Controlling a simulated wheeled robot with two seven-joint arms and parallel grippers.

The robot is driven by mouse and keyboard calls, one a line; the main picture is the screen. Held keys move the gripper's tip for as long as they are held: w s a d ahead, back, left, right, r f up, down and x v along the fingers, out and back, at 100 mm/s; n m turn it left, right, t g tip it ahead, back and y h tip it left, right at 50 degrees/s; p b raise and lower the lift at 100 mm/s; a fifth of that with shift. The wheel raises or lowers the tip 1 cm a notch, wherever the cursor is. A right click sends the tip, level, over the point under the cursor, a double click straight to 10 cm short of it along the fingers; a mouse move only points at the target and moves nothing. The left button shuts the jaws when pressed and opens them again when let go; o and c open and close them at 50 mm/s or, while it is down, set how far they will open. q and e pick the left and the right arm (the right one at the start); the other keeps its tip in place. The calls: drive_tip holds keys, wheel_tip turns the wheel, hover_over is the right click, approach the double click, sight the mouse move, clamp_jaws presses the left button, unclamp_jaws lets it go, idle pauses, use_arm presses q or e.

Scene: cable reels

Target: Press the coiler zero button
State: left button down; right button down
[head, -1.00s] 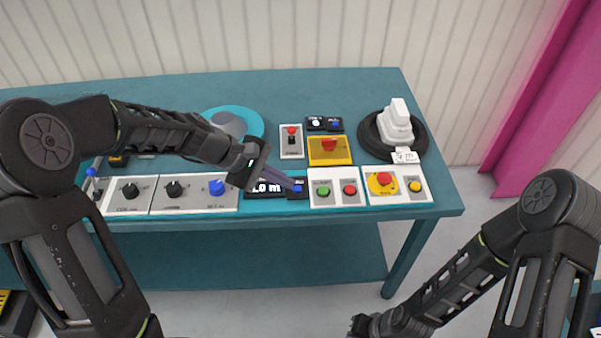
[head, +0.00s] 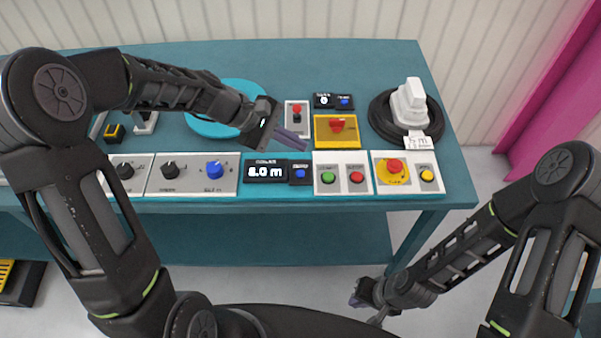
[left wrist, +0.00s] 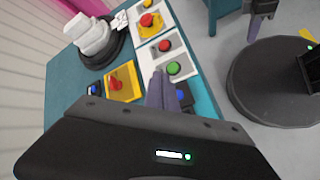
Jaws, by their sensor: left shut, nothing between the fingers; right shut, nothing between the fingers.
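A display (head: 266,172) reading about 8.0 m stands at the table's front edge, with a blue button (head: 299,173) on the small dark panel at its right. A second blue button (head: 344,102) sits farther back beside a small counter (head: 324,101). Their labels are too small to read surely. My left gripper (head: 303,146) is shut and empty, above the table just behind the front blue button and apart from it. In the left wrist view its fingers (left wrist: 160,90) partly hide the front button's panel. My right gripper (head: 358,296) is shut and empty, low in front of the table.
Close to the front button are green (head: 328,178) and red (head: 356,177) buttons, a red emergency knob (head: 394,167) and a yellow button (head: 427,175). A yellow box with a red switch (head: 337,125) and a red-topped panel (head: 297,113) stand behind.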

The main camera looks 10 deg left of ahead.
sight(296, 173)
use_arm(q)
wheel_tip(296, 173, down, 8)
drive_tip(key=b, duration=0.5)
drive_tip(key=shift+r+b, duration=0.2)
drive_tip(key=shift+b, duration=0.15)
drive_tip(key=shift+f, duration=0.1)
idle(1.4)
drive_tip(key=shift+f+b, duration=0.3)
drive_tip(key=shift+b, duration=0.05)
drive_tip(key=shift+f+b, duration=0.4)
drive_tip(key=shift+f, duration=0.05)
idle(0.6)
drive_tip(key=shift+r, duration=0.15)
drive_tip(key=shift+r+p, duration=0.7)
drive_tip(key=shift+r, duration=0.05)
